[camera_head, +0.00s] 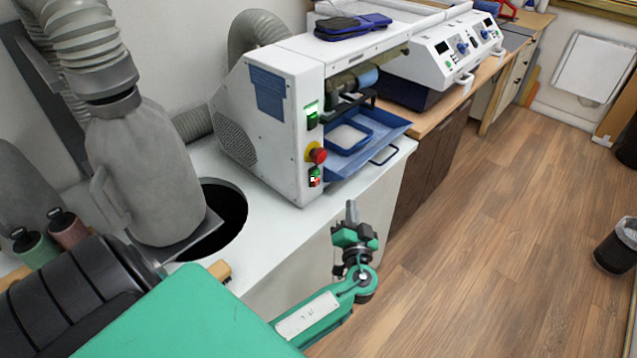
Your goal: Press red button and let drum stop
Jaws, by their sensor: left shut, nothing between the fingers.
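The white machine (290,150) stands on the counter in the middle of the head view. A red button (318,155) on a yellow base sits on its front panel. A green switch (312,116) is above the button, and a small red and green switch (314,176) is below it. The drum (367,77) shows partly as a blue-grey roller inside the machine's opening; whether it turns cannot be told. My left gripper (351,208) is shut and empty, pointing up, below and to the right of the red button in the picture and apart from it. My right gripper is not in view.
A blue tray (375,146) sticks out of the machine beside the button. The white counter (285,222) has a round dark hole and a grey hose unit (145,165) at left. Another white control unit (440,50) stands behind.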

